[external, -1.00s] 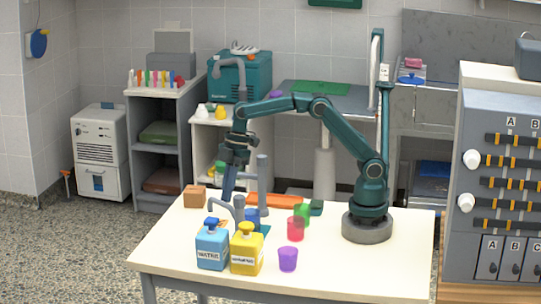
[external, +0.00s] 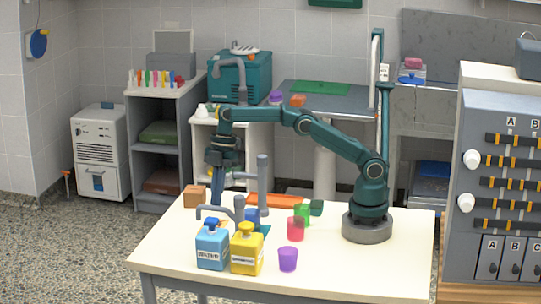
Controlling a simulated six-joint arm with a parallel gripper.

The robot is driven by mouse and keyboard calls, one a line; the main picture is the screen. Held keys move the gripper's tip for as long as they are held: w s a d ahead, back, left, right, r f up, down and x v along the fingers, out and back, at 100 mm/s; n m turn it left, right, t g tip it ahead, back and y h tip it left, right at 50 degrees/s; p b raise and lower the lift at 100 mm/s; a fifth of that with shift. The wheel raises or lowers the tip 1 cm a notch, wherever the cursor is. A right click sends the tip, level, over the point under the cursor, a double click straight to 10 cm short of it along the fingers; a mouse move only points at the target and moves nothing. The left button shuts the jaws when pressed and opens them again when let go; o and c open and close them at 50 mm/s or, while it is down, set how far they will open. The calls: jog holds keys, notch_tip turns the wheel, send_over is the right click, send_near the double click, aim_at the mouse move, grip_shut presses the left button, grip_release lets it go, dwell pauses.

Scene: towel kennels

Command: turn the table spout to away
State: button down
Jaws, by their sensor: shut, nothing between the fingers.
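The table spout (external: 216,209) is a grey bent pipe on the white table. It runs left from a short grey upright behind the blue and yellow bottles, and its end points to the picture's left. A taller grey post (external: 263,185) with a side arm stands just right of it. My gripper (external: 216,203) is shut and empty, pointing down by the spout's left part. I cannot tell whether the fingers touch the spout. The spout's lower part is hidden behind the bottles.
A blue bottle (external: 212,247) and a yellow bottle (external: 246,252) stand close in front. A brown box (external: 195,196) sits at the back left. The table's front right is clear.

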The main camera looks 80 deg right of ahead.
dwell(0.4)
jog(key=s+d+r+m+t, duration=0.1)
jog(key=s+d+r+m, duration=0.1)
jog(key=s+d+r, duration=0.3)
jog(key=s+d+r+m+t, duration=0.1)
jog(key=d+r, duration=0.2)
jog(key=r, duration=0.3)
jog(key=s+d+r+m+t, duration=0.1)
jog(key=s+d+r+m, duration=0.1)
jog(key=s+d+r, duration=0.3)
jog(key=s+d+f+m+t+h, duration=0.1)
jog(key=s+d+f+m+h, duration=0.2)
jog(key=s+d+f+m, duration=0.4)
jog(key=s+f+m, duration=0.3)
jog(key=s+f, duration=0.1)
jog(key=f, duration=0.1)
jog(key=shift+s+f+t, duration=0.2)
jog(key=shift+s+t, duration=0.15)
jog(key=shift+t, duration=0.05)
